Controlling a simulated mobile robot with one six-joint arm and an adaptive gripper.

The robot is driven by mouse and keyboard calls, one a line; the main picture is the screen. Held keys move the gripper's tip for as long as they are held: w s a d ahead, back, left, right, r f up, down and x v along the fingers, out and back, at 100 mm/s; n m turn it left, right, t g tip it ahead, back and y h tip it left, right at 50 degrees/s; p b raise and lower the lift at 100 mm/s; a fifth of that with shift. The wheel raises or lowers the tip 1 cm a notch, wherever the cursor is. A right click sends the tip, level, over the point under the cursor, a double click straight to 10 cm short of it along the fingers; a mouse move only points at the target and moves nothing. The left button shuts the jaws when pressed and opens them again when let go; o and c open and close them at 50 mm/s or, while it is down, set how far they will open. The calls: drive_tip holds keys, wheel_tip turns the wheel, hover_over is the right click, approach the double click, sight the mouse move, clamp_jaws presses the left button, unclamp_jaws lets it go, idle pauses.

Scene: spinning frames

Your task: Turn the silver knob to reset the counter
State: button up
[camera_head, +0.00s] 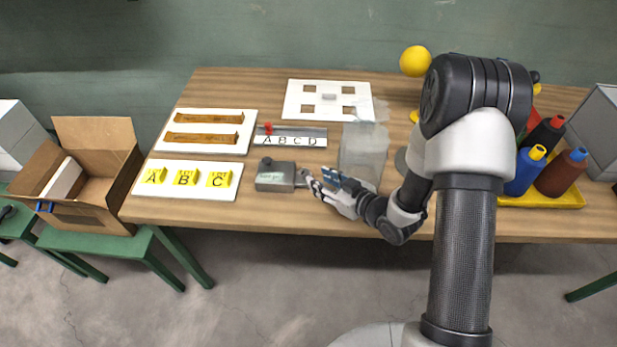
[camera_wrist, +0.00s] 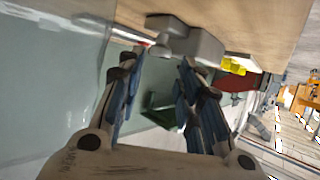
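The counter is a small grey box (camera_head: 273,177) near the table's front edge, with a dark round piece on top. Its silver knob (camera_head: 301,178) sticks out of the right side, close to my fingers. My gripper (camera_head: 312,183) is just right of the knob, pointing left towards it. In the wrist view the two blue-padded fingers of my gripper (camera_wrist: 160,70) are spread apart. The silver knob (camera_wrist: 170,46) shows ahead of the gap between the fingertips, with the grey box (camera_wrist: 203,46) behind it. Whether a finger touches the knob is unclear. The counter's reading is not legible.
A translucent bin (camera_head: 362,155) stands close behind my gripper. A strip marked A B C D (camera_head: 290,141) and a board with yellow A, B, C blocks (camera_head: 187,180) lie to the left. Paint bottles (camera_head: 525,172) stand in a yellow tray at right. An open cardboard box (camera_head: 90,190) is left of the table.

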sight(305, 173)
drive_tip(key=b+x, duration=0.1)
drive_tip(key=x, duration=0.5)
drive_tip(key=shift+w+a+f, duration=0.1)
drive_tip(key=shift+a+f, duration=0.05)
drive_tip(key=shift+c, duration=0.2)
drive_tip(key=c, duration=0.7)
drive_tip(key=shift+a+m+t+h, duration=0.2)
drive_tip(key=shift+m+t+h, duration=0.3)
drive_tip(key=shift+m+h, duration=0.3)
drive_tip(key=shift+a+m+t+h, duration=0.2)
drive_tip(key=shift+m+t+h, duration=0.3)
drive_tip(key=shift+m+h, duration=0.25)
drive_tip(key=shift+m+t+h, duration=0.4)
drive_tip(key=shift+m+h, duration=0.45)
drive_tip(key=shift+h, duration=0.1)
drive_tip(key=o, duration=0.7)
